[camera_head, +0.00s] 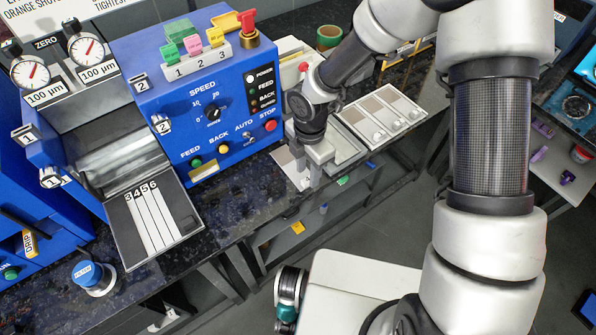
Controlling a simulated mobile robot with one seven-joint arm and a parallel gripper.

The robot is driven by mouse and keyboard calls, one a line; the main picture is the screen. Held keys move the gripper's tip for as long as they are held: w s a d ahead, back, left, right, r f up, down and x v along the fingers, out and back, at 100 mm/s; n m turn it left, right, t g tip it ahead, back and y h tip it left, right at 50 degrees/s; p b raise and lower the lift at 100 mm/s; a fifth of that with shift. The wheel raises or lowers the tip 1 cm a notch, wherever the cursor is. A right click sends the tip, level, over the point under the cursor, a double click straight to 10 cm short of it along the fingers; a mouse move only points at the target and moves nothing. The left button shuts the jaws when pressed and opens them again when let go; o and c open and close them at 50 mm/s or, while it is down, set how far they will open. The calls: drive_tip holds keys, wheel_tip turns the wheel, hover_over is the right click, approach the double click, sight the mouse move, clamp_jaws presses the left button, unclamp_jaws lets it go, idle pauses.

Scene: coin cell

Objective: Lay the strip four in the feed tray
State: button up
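The dark feed tray (188,224) slopes down from the rollers of the blue machine at left. Pale strips lie side by side on it under the marks 3, 4, 5 and 6; I cannot tell whether these are loose strips or marked lanes. My gripper (316,180) points down at the counter's front edge, right of the machine, over or beside a pale flat piece (287,160). The wrist hides much of the fingers, and I cannot see whether anything is between them. No separate strip marked four shows clearly elsewhere.
The blue machine (170,95) has a speed knob, buttons and a red stop on top. A pale panelled tray (380,112) lies right of my gripper. Dark counter (235,205) is bare between machine and gripper.

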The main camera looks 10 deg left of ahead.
drive_tip(key=shift+w+f, duration=0.15)
drive_tip(key=shift+f, duration=1.3)
clamp_jaws()
